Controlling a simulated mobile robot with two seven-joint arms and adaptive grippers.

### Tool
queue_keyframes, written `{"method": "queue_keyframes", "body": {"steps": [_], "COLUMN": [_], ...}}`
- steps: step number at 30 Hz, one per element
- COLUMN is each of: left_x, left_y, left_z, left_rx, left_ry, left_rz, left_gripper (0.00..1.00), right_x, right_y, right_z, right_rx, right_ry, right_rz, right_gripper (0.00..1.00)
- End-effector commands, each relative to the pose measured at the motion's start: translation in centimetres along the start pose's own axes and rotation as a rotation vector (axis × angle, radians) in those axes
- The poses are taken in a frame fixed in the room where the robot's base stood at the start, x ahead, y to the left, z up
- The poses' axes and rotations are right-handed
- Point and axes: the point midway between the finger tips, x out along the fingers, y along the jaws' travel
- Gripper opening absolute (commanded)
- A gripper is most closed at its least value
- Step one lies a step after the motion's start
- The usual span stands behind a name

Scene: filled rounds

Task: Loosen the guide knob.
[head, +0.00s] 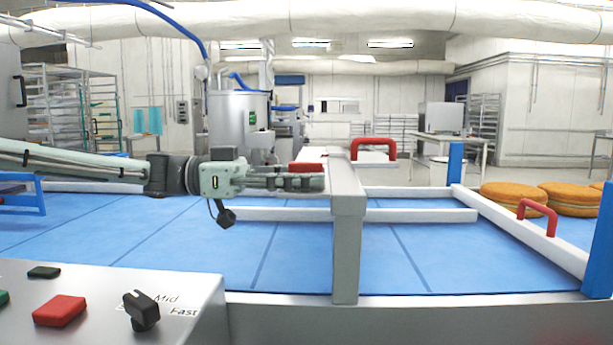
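My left gripper (308,182) reaches in from the left above the blue belt, its fingers pointing right and ending close to the grey beam (346,190). I see the fingers side-on and cannot tell whether they are open or shut. A red part (306,167) shows just above the fingers, partly hidden by them; I cannot tell whether they touch it or whether it is the guide knob. A red handle (373,148) stands beyond the beam, and another red handle (537,212) sits on the right white guide rail (520,228). My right gripper is out of view.
The blue belt (290,255) carries white rails and orange-brown rounds (513,197) at the right. A control panel at front left has a red button (60,311) and a black selector knob (143,308) marked Mid and Fast. Blue posts (455,163) stand at the right.

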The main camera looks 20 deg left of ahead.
Motion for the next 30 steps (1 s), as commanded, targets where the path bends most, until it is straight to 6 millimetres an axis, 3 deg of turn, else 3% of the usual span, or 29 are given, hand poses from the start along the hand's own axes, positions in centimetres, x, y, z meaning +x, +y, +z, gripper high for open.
{"method": "queue_keyframes", "body": {"steps": [7,17,30], "left_x": [0.14,0.11,0.09], "left_y": [0.00,0.00,0.10], "left_z": [-0.03,-0.04,-0.08], "left_rx": [0.000,0.000,0.001], "left_ry": [0.000,0.001,0.004], "left_rz": [0.000,0.000,-0.072], "left_gripper": [0.38,0.00,0.00], "right_x": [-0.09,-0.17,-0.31], "right_y": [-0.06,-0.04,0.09], "right_z": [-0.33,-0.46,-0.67], "right_rx": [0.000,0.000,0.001], "right_ry": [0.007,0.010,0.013], "right_rz": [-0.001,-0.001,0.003], "right_gripper": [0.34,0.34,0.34]}}
